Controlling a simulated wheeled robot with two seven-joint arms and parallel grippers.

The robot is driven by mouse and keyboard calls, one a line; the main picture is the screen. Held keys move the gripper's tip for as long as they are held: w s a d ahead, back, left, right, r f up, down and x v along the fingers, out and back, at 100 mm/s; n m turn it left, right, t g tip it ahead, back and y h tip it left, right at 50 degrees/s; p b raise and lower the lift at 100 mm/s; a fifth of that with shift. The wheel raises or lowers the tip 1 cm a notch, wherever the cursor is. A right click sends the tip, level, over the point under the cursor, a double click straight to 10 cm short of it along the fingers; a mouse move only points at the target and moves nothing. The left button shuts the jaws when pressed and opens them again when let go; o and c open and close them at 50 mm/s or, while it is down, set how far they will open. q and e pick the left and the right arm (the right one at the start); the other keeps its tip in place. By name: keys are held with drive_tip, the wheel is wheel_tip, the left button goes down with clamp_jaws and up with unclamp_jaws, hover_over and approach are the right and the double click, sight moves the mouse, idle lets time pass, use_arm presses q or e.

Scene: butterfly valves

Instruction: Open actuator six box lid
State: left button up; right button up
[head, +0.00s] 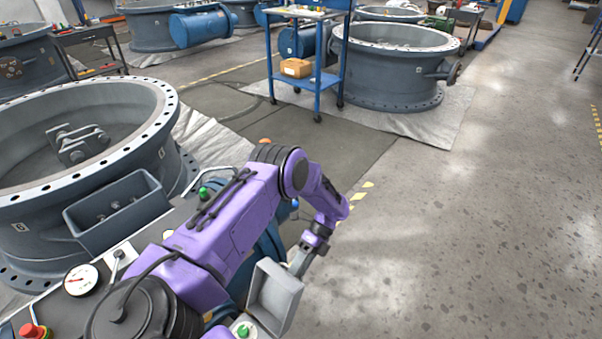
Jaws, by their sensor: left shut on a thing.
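My left arm reaches in from the left, and my left gripper (301,262) is at the upper right edge of a small light-grey box lid (280,296). It is shut on the lid's edge. The lid stands tilted up and shows a shallow hollow face with a rim. A green button (243,331) on a pale panel shows just left of and below the lid. My arm hides most of the blue actuator (270,250) behind it. No number can be read on the box. My right gripper is not in view.
A large grey valve ring (150,150) with an open box on its side stands at the left. A gauge (81,280) and a red button (34,332) are at lower left. A blue cart (330,82) and another valve (395,75) stand farther back. The floor at right is clear.

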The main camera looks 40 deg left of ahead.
use_arm(q)
drive_tip(key=shift+r, duration=0.1)
drive_tip(key=b+v, duration=0.1)
drive_tip(key=v, duration=0.9)
drive_tip(key=shift+w+b, duration=0.2)
drive_tip(key=shift+b, duration=0.2)
drive_tip(key=shift+r, duration=0.1)
